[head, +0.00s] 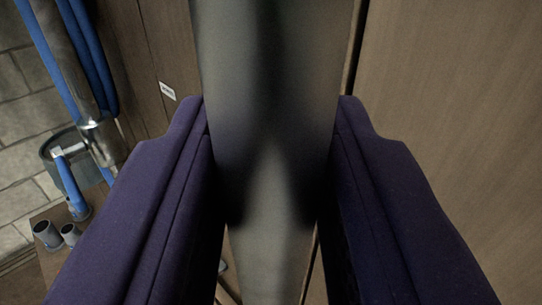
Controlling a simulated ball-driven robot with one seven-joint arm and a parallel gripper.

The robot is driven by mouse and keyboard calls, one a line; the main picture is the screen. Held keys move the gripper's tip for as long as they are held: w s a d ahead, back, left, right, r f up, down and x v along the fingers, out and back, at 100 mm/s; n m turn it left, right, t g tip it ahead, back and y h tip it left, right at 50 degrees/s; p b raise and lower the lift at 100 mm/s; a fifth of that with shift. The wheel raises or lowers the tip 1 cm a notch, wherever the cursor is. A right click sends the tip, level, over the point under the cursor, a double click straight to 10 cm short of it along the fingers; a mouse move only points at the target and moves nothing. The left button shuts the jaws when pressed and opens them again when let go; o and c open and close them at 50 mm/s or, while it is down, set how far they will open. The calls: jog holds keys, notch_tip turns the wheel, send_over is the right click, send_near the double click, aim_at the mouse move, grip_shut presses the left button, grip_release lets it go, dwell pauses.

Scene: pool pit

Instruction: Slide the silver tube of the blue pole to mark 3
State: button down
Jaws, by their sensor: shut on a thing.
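A wide silver-grey tube (277,50) runs from top to bottom through the middle of the head view. My gripper (271,108) has one dark purple jaw on each side of it and is shut on it. The tube is close and blurred, with dark reflections on its surface. No blue part and no numbered mark shows on this tube. Its ends are outside the view, so I cannot tell where the silver tube stands against mark 3.
Brown wood panels (450,90) stand behind, with a small white label (168,91). At the left are blue hoses (50,55), a grey bucket (62,150), a blue-handled tool (70,185) and small dark cups (47,234) on a wooden surface. Grey tiles lie beyond.

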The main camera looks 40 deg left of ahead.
jog(key=c, duration=1)
grip_release()
jog(key=shift+o, duration=0.2)
jog(key=shift+d+f, duration=0.1)
jog(key=b+v, duration=0.1)
jog(key=v, duration=0.6)
jog(key=shift+s+d+b, duration=0.25)
jog(key=shift+b, duration=0.15)
